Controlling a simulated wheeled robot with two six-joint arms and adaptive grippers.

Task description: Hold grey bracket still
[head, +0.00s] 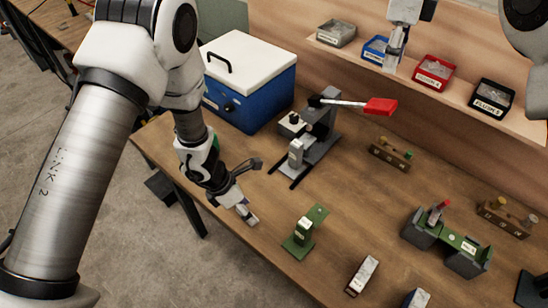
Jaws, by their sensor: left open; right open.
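The likely grey bracket (296,154) is a small light-grey labelled piece standing on the dark press-like fixture (321,136), though I cannot be sure it is the bracket meant. My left gripper (250,190) is open and empty over the table's left side. It is apart from the fixture, in front and to its left. What appears to be my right gripper (393,58) hangs at the top, in front of the bin shelf, far from the grey piece. It is open and seems empty; its details are small.
A blue box with a white lid (252,95) stands behind the fixture, whose red-tipped lever (378,105) sticks out right. A green bracket (304,233) is at the front; grey blocks with a green plate (447,240) stand right. Labelled bins (433,73) line the back shelf.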

